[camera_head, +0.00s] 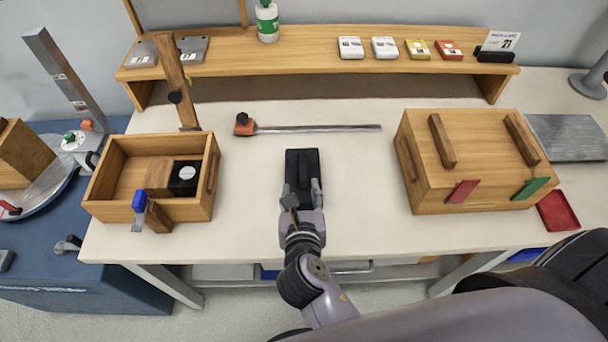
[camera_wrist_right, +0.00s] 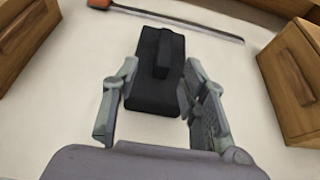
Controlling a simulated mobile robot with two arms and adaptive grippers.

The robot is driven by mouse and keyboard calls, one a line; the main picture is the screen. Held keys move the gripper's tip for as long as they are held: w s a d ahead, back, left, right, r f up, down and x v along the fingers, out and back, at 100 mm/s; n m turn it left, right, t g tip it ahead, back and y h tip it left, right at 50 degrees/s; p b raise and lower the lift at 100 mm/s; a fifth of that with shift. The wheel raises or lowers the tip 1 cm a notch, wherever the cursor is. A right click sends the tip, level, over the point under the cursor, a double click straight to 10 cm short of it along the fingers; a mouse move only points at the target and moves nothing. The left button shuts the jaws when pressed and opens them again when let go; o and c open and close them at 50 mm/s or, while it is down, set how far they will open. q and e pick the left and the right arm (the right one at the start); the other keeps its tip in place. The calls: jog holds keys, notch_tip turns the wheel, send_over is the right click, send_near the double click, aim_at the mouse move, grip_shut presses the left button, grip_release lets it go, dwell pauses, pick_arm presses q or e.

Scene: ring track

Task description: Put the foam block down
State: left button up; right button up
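The foam block (camera_head: 302,162) is a black oblong with a raised black bar along its top. It is at the middle of the white table, and its long side points away from me. My right gripper (camera_head: 302,190) comes from the front edge with one finger on each side of the block's near part. My left gripper is out of view.
An open wooden box (camera_head: 119,210) holding blocks stands left. A closed wooden box (camera_head: 480,165) with red and green tabs stands right. A long metal bar (camera_head: 320,128) lies behind the block, before a raised wooden shelf (camera_head: 300,62). Bare tabletop (camera_head: 355,200) surrounds the block.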

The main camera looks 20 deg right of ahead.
aim_at(303, 168)
jog(key=x, duration=0.3)
jog(key=shift+w+d+f, duration=0.1)
jog(key=shift+w, duration=0.15)
jog(key=x, duration=0.2)
jog(key=p+x, duration=0.1)
jog(key=x, duration=0.1)
jog(key=shift+w+d, duration=0.15)
jog(key=shift+d, duration=0.25)
jog(key=shift+w, duration=0.15)
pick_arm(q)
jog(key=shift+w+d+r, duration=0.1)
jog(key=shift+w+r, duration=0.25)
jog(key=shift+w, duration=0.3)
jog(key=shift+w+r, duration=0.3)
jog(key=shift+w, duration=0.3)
pick_arm(e)
jog(key=shift+c, duration=0.4)
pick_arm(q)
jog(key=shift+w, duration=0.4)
pick_arm(e)
grip_shut()
